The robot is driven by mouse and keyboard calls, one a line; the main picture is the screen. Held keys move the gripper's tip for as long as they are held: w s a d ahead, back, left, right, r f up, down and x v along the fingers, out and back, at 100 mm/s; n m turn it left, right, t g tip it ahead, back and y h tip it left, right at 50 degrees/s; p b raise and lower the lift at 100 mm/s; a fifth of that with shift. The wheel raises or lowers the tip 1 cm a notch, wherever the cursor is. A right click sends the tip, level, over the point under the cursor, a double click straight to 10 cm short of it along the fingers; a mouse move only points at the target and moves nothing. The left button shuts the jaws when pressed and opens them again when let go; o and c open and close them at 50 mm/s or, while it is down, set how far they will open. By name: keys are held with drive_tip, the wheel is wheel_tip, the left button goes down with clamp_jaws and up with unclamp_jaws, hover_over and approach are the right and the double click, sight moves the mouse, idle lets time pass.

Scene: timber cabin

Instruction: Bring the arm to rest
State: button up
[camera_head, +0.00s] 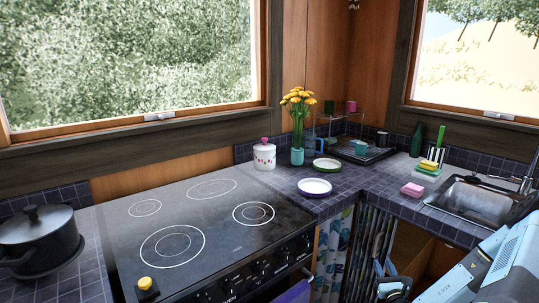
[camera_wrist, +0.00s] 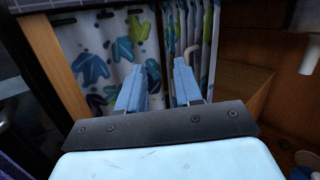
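My gripper (camera_wrist: 158,82) shows in the wrist view with its two blue fingers apart and nothing between them. Beyond the fingers hangs a white curtain (camera_wrist: 95,45) with blue and green leaf shapes, under the counter. In the head view my gripper (camera_head: 391,280) is at the bottom, right of the stove, low in front of the counter's cupboard area. My light blue arm (camera_head: 490,270) comes in from the lower right corner. I cannot tell from these views whether the fingers touch the curtain.
The black stove (camera_head: 210,235) is at centre left, with a dark pot (camera_head: 40,240) beside it. The counter holds two plates, a white canister (camera_head: 264,156), a flower vase (camera_head: 297,157) and a pink sponge (camera_head: 412,190). A sink (camera_head: 475,200) is at right, close above my arm.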

drive_tip(key=a+r+n+g+y, duration=0.4)
drive_tip(key=a+r+n+y, duration=0.8)
drive_tip(key=r+y, duration=0.25)
drive_tip(key=s+a+r+n+g+y, duration=0.2)
drive_tip(key=s+a+r+n+g, duration=0.6)
drive_tip(key=a+r+n+g, duration=0.4)
drive_tip(key=s+r+n+g+h, duration=0.5)
drive_tip(key=s+n+h, duration=0.25)
drive_tip(key=s, duration=0.45)
drive_tip(key=s+d+r+n+t+h, duration=0.4)
drive_tip(key=s+d+r+t+h, duration=0.2)
drive_tip(key=r, duration=0.6)
drive_tip(key=shift+s+d+t+h, duration=0.4)
drive_tip(key=shift+s+d+h, duration=0.2)
drive_tip(key=shift+s+h, duration=0.7)
drive_tip(key=shift+f, duration=0.1)
